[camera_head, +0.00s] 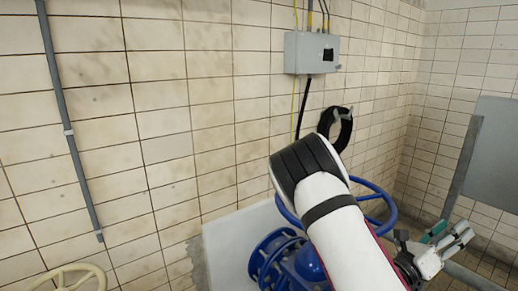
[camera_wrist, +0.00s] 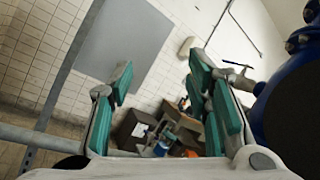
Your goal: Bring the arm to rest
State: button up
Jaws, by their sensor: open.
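My gripper (camera_head: 447,236) is at the lower right of the head view, beyond my white arm. Its teal-padded fingers stand apart with nothing between them. They also show spread and empty in the wrist view (camera_wrist: 162,88). My raised arm crosses the lower middle of the head view and hides part of a blue handwheel (camera_head: 374,190) and the blue pipework (camera_head: 272,262) behind it.
A cream handwheel (camera_head: 68,279) is at the lower left. A grey box (camera_head: 305,53) and a black coil (camera_head: 338,130) are on the tiled wall. A grey panel (camera_head: 495,160) is at right. Blue pipework (camera_wrist: 295,105) is close at right in the wrist view; cluttered furniture (camera_wrist: 135,128) stands farther off.

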jog(key=s+a+m+g+y+b, duration=0.1)
jog(key=s+a+m+g+y, duration=0.3)
jog(key=s+m+g+y, duration=1.1)
jog(key=s+a+r+m+t+y+b, duration=0.1)
jog(key=a+r+m+t+y, duration=0.2)
jog(key=a+m+t, duration=0.3)
jog(key=s+a+r+m+t+y, duration=0.2)
jog(key=a+r+m+t, duration=0.3)
jog(key=a, duration=1.1)
jog(key=m+t+y, duration=0.1)
jog(key=m, duration=0.1)
jog(key=shift+s+a+r+m+b, duration=0.15)
jog(key=shift+r+m+b, duration=0.2)
jog(key=shift+r+m, duration=0.05)
